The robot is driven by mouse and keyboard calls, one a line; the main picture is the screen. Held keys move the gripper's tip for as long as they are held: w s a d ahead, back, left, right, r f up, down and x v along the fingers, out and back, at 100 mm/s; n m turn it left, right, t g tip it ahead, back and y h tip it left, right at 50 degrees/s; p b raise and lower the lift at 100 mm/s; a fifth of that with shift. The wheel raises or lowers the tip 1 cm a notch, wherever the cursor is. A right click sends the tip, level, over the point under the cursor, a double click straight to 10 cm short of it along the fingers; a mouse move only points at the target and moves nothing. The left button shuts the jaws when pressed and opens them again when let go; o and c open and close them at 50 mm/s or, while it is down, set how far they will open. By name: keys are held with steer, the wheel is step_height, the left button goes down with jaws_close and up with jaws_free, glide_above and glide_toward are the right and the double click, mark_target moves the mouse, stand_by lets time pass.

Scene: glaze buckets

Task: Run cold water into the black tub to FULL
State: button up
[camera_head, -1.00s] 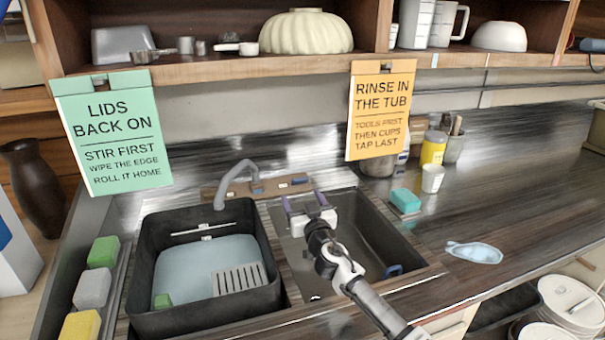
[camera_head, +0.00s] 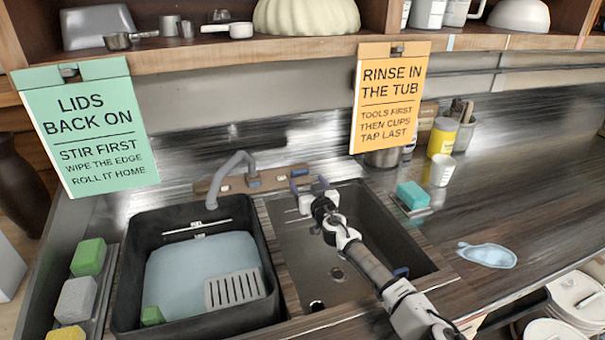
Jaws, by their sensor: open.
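The black tub (camera_head: 128,262) stands on the left side of the sink, with pale blue water (camera_head: 190,265) in it. A FULL line cannot be read; a white mark (camera_head: 197,227) shows on the tub's back wall above the water. The grey faucet (camera_head: 232,172) arches over the tub from a wooden base, with small controls along it, one blue (camera_head: 300,171). No running stream can be made out. My gripper (camera_head: 308,186) is open over the back of the right basin, close to the right end of the faucet base. Whether it touches the control is unclear.
A slotted grey piece (camera_head: 235,288) and a green block (camera_head: 152,315) are in the tub. The empty basin (camera_head: 345,262) is right of it. Sponges (camera_head: 88,257) line the left edge. A teal sponge (camera_head: 412,194), cup (camera_head: 443,169) and signs stand around.

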mark_target(301, 172)
steer(key=x, duration=0.4)
steer(key=shift+a+r, duration=0.1)
steer(key=shift+x, duration=0.75)
steer(key=shift+c, duration=0.3)
steer(key=c, duration=0.9)
